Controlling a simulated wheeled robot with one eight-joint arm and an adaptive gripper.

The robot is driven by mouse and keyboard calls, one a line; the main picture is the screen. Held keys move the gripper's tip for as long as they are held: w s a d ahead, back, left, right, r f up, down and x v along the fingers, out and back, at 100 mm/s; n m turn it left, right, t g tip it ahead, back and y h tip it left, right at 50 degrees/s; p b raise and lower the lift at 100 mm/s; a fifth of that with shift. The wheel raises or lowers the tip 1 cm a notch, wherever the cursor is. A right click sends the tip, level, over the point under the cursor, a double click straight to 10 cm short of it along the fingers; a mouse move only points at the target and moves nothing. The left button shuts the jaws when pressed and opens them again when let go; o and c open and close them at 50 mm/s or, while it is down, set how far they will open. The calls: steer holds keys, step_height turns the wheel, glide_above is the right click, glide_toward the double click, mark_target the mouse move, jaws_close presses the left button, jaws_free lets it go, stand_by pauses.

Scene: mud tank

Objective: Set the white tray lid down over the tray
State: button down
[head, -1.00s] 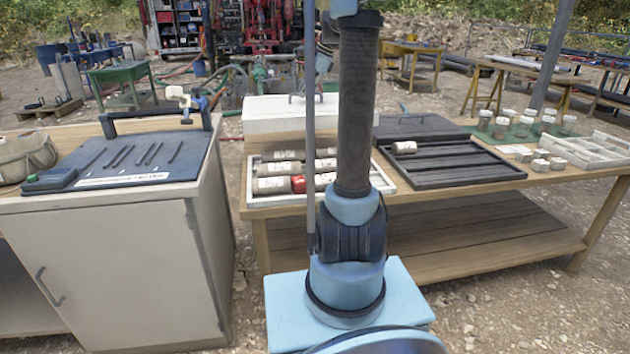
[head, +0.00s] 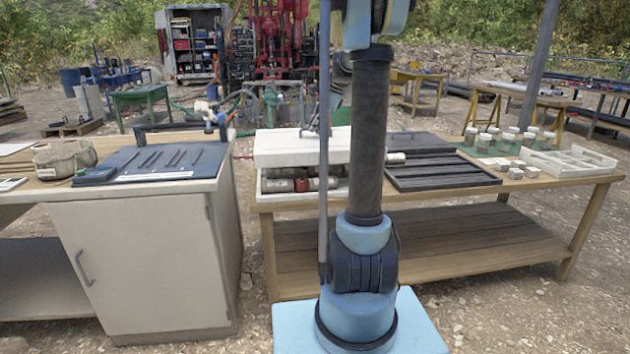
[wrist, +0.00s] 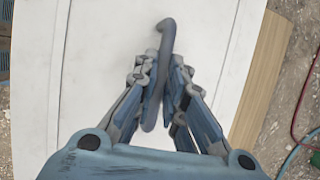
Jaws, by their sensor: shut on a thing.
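The white tray lid (head: 288,146) shows left of my arm column in the head view, over the back part of the tray. My gripper (wrist: 160,68) is shut on the lid's dark bar handle in the wrist view, with the lid's flat white top (wrist: 95,60) below it. The white tray (head: 272,197) sits on the wooden table. The lid hides the tray's back. My column hides the lid's right end and most of my gripper. I cannot tell how wide the gap is.
A dark slatted tray (head: 440,170) stands close to the right on the wooden table (head: 535,188). White-lidded jars (head: 510,138) and a white divided tray (head: 570,162) are further right. A cabinet with a dark top (head: 150,165) stands at the left, across a gap.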

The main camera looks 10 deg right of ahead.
mark_target(316, 138)
steer(key=shift+s+f, duration=0.1)
steer(key=shift+f, duration=0.3)
step_height(316, 138, down, 4)
steer(key=shift+a+r, duration=0.1)
steer(key=shift+a, duration=0.05)
steer(key=shift+f, duration=2.7)
steer(key=shift+f, duration=0.3)
steer(key=c, duration=1.7)
jaws_free()
steer(key=shift+o, duration=0.2)
